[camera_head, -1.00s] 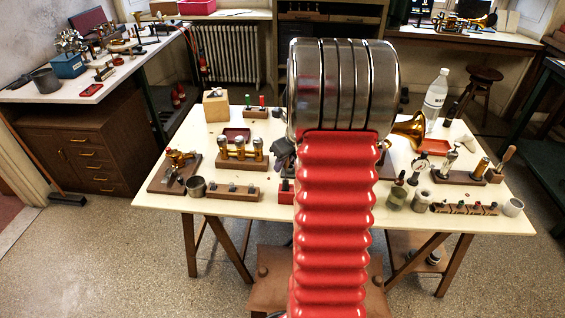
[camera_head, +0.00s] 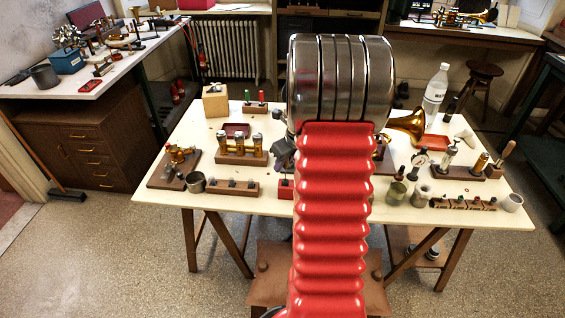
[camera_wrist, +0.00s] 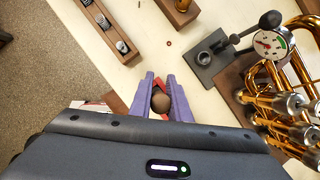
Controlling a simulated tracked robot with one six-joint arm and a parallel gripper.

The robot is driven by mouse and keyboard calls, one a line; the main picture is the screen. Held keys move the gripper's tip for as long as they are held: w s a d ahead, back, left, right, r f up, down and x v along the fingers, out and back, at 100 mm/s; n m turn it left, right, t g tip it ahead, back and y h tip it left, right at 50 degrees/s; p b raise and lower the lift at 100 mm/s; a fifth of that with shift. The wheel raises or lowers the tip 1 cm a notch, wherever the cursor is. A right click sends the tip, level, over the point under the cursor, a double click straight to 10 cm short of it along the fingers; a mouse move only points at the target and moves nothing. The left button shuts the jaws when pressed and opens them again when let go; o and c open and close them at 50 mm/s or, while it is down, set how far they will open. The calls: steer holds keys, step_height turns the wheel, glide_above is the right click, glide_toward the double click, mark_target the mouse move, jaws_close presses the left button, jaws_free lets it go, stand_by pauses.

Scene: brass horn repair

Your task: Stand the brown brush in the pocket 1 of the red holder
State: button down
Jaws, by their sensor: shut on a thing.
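My gripper (camera_wrist: 160,98) has its purple fingers closed on the brown brush (camera_wrist: 160,103), whose round brown end shows between them in the wrist view. The rest of the brush is hidden below. Red surfaces of the red holder (camera_wrist: 156,83) show right around the fingertips. In the head view the red holder (camera_head: 286,189) stands near the table's front edge, partly hidden by my red arm. My dark gripper (camera_head: 284,152) is above and behind it there. I cannot tell whether the brush is inside pocket 1, nor see the pockets.
A wooden block with pegs (camera_head: 233,187) lies left of the holder. A dark stand (camera_wrist: 208,58), a dial gauge (camera_wrist: 268,43) and a brass instrument with valves (camera_wrist: 290,104) are to the right in the wrist view. Bare tabletop (camera_wrist: 160,50) lies between them.

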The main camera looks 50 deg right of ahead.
steer(key=shift+f, duration=0.9)
steer(key=c, duration=1.6)
jaws_free()
steer(key=v, duration=1.3)
steer(key=shift+s+a+r, duration=0.1)
steer(key=shift+s+r, duration=0.05)
steer(key=shift+r, duration=0.1)
